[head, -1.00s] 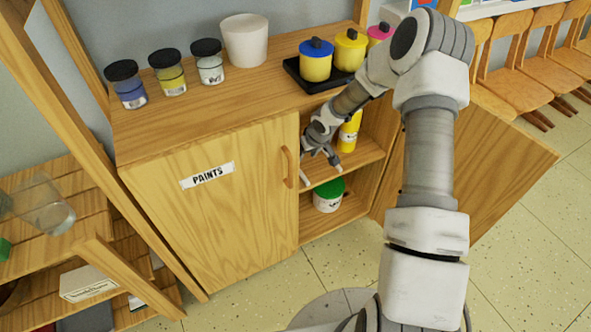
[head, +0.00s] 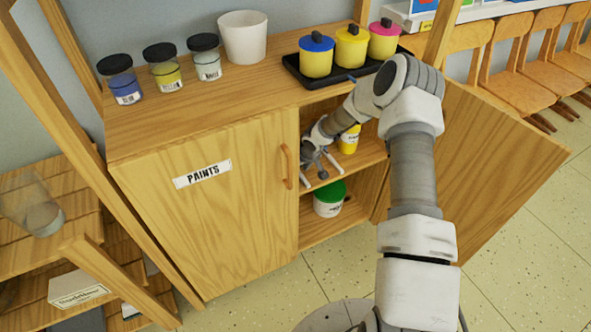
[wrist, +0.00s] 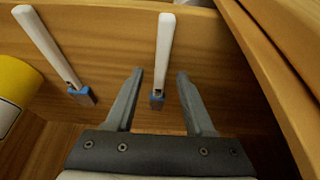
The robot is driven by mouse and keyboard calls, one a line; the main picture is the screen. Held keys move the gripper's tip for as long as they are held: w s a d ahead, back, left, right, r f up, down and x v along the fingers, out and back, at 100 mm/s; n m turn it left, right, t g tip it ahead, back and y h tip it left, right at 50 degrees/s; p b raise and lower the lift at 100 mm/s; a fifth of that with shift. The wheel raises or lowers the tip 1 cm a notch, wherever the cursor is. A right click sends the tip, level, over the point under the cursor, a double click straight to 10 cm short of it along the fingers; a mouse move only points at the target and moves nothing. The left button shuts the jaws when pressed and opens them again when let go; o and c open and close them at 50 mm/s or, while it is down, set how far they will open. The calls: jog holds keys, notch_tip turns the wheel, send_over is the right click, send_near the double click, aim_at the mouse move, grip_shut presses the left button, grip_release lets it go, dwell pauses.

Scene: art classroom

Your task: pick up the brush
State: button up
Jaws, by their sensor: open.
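Two brushes with white handles and blue ends show in the wrist view: a middle brush (wrist: 164,50) and a left brush (wrist: 45,42). My gripper (wrist: 160,76) is open and empty. The blue end of the middle brush appears between its two fingers, with a gap on each side. I cannot tell how far the fingers are from it in depth. The left brush is outside the fingers. In the head view, my gripper (head: 322,178) is at the open right half of the paints cabinet (head: 220,230), by its upper shelf. No brush can be made out there.
A yellow container (head: 349,139) stands beside my gripper on the shelf and at the wrist view's left edge (wrist: 14,88). A green-lidded tub (head: 328,206) is below. The open door (head: 480,165) is to the right. A black tray (head: 345,77) with lidded pots is above.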

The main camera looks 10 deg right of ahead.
jog(key=shift+c, duration=0.3)
grip_shut()
jog(key=shift+r, duration=0.1)
